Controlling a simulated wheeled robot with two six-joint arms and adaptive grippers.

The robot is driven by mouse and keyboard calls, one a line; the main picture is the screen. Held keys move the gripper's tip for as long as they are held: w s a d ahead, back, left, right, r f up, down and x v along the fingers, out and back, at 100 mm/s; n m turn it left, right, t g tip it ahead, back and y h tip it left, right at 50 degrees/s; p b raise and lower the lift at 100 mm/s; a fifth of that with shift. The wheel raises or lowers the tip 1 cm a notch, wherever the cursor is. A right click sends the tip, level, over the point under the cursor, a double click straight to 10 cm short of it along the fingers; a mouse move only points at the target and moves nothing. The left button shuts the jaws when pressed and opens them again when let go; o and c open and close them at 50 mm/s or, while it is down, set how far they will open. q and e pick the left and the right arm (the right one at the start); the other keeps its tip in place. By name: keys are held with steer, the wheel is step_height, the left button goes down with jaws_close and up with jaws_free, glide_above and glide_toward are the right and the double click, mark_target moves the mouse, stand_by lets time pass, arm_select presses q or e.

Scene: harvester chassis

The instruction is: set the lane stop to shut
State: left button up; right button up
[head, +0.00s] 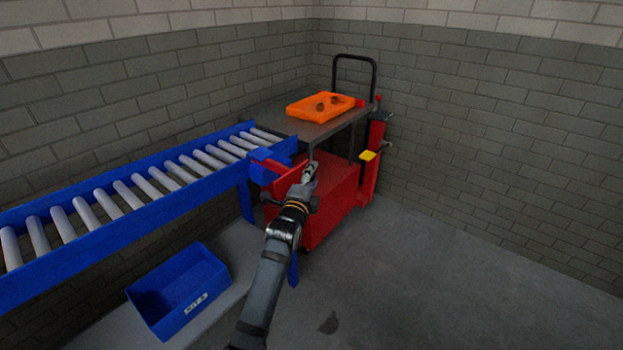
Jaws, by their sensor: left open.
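A blue roller lane (130,190) runs from the left edge to the middle of the head view. At its right end is a blue bracket with a red piece (268,163), which looks like the lane stop. I cannot tell its setting from here. My left gripper (310,171) is open and empty, just right of this red piece and in front of the red cart. It appears apart from the stop, though the depth is hard to judge. My right gripper is not in view.
A red cart (332,210) with a grey top stands beyond the lane end, carrying an orange tray (303,107) with small brown items. A blue bin (160,313) sits low under the lane. The floor at right is clear; brick walls close the back.

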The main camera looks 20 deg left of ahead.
arm_select(q)
jaws_close()
steer(key=shift+a, duration=0.1)
steer(key=w+a+p, duration=0.3)
steer(key=a, duration=0.6)
steer(key=shift+w+a+p, duration=0.2)
steer(key=shift+p, duration=0.2)
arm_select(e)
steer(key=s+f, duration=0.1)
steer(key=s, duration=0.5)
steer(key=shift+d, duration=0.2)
arm_select(q)
jaws_free()
